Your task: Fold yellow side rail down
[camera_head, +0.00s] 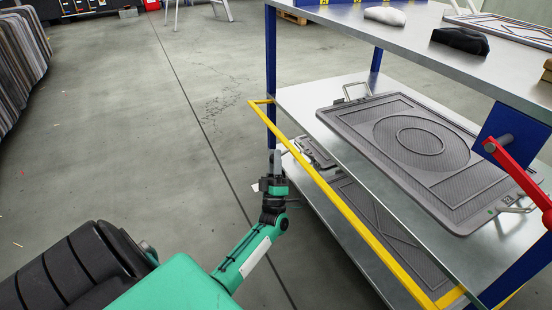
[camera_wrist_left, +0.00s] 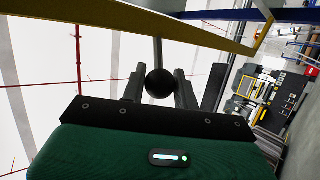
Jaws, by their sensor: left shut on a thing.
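The yellow side rail (camera_head: 340,203) runs along the near side of the grey shelf rack, with short yellow end arms at its far and near ends. It also crosses above the gripper in the left wrist view (camera_wrist_left: 190,27). My left gripper (camera_head: 275,156) is beside the rail, on its left, fingers pointing up. In the left wrist view its fingers (camera_wrist_left: 158,83) are closed around a black ball knob (camera_wrist_left: 160,82) on a thin rod rising toward the rail. The knob is hidden in the head view. My right gripper is out of view.
A grey tray (camera_head: 480,185) with handles lies on the middle shelf, overhanging its near edge. Another panel lies lower. A red lever (camera_head: 515,170) sits at the right by a blue post (camera_head: 271,60)-type frame. The floor left of the rack is open.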

